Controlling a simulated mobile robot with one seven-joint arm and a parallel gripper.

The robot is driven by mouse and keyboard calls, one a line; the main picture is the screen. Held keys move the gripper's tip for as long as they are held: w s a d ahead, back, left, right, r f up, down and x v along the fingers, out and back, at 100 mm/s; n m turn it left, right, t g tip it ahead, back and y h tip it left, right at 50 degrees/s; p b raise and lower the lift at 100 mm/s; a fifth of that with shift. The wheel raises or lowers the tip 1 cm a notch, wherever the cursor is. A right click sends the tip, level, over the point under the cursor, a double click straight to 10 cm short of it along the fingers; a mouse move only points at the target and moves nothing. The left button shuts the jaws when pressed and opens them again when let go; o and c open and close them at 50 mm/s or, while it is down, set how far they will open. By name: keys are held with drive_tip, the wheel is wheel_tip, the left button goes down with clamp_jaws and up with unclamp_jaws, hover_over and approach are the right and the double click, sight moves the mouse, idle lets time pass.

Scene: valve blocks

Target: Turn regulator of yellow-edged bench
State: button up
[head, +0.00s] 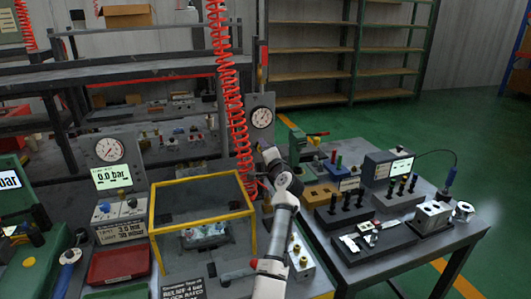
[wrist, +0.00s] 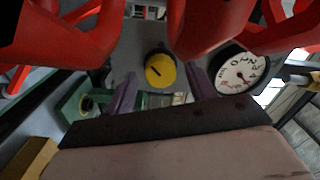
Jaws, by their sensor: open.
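The yellow-edged bench shows in the head view as a yellow-framed clear box (head: 153,215) in the middle. Behind its right corner stands a grey panel with a round gauge (head: 262,117). My gripper (head: 262,158) is in front of the lower part of this panel, and no regulator knob can be made out there. In the wrist view a round yellow knob (wrist: 160,70) with a dark pointer mark lies ahead, between the two purple fingers of my gripper (wrist: 162,90). The fingers are apart, and the knob seems to be beyond their tips. A white dial gauge (wrist: 242,72) is right of it.
A red coiled hose (head: 233,110) hangs beside my gripper, and red coils (wrist: 205,25) fill the top of the wrist view. A screen reading 0.0 bar (head: 112,176) stands at left. A table of valve blocks (head: 370,268) is at right. Green floor (head: 480,130) is open behind it.

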drive_tip(key=b+v, duration=0.3)
drive_tip(key=v, duration=1.1)
drive_tip(key=shift+b, duration=0.35)
